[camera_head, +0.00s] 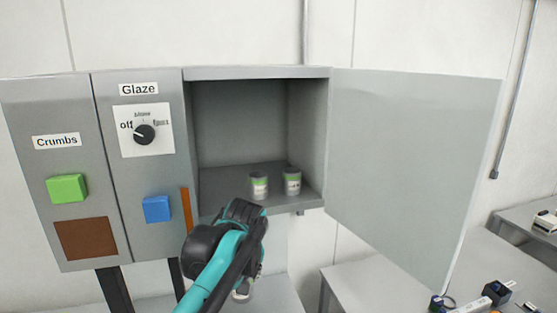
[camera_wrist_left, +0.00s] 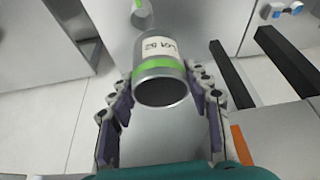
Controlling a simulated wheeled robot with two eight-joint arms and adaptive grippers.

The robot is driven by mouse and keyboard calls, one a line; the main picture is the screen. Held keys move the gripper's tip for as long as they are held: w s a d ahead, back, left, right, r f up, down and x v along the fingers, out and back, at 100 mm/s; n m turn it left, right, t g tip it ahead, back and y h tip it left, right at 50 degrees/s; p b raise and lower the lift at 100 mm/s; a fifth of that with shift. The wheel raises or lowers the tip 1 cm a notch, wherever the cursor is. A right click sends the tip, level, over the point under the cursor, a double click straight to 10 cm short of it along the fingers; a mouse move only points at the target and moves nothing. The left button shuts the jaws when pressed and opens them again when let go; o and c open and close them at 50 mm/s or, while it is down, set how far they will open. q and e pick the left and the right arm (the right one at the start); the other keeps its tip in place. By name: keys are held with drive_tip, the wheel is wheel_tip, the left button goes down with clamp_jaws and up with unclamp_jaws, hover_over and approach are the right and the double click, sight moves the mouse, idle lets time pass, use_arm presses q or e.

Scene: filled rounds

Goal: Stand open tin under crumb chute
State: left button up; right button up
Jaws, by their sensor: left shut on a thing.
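My left gripper (camera_wrist_left: 165,105) is shut on a tin (camera_wrist_left: 160,70), a grey can with a green band and a white label. The tin's open end faces the wrist camera and its inside looks dark. In the head view my left arm's wrist hangs before the cabinet, right of the crumb panel (camera_head: 60,155); its fingers and the tin are mostly hidden there. The crumb panel has a green button (camera_head: 67,188) and a brown square (camera_head: 86,239). No crumb outlet is clearly visible. My right gripper is out of view.
Two tins (camera_head: 259,186) (camera_head: 292,181) stand in the open cupboard (camera_head: 238,120), whose door (camera_head: 410,165) swings out right. The glaze panel (camera_head: 140,190) has a knob and blue button. Another green-banded tin (camera_wrist_left: 142,14) shows in the wrist view. Dark posts (camera_head: 116,292) stand below the panels.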

sight(235, 299)
use_arm(q)
drive_tip(key=shift+m, duration=0.5)
drive_tip(key=f, duration=0.3)
drive_tip(key=a+f, duration=0.1)
drive_tip(key=f, duration=0.2)
drive_tip(key=w+a+f, duration=0.1)
drive_tip(key=f, duration=0.1)
drive_tip(key=shift+a+f, duration=0.15)
drive_tip(key=shift+f, duration=0.25)
drive_tip(key=s+a+f+m+h, duration=0.1)
drive_tip(key=s+a+f, duration=0.3)
drive_tip(key=f, duration=0.6)
drive_tip(key=s+a+f+m+h, duration=0.1)
drive_tip(key=s+a+f+m, duration=0.1)
drive_tip(key=s+f, duration=0.5)
wheel_tip(235, 299, down, 31)
drive_tip(key=w+b, duration=0.1)
drive_tip(key=b, duration=2.7)
drive_tip(key=shift+a+r, duration=0.15)
drive_tip(key=shift+r, duration=0.05)
drive_tip(key=shift+w, duration=0.1)
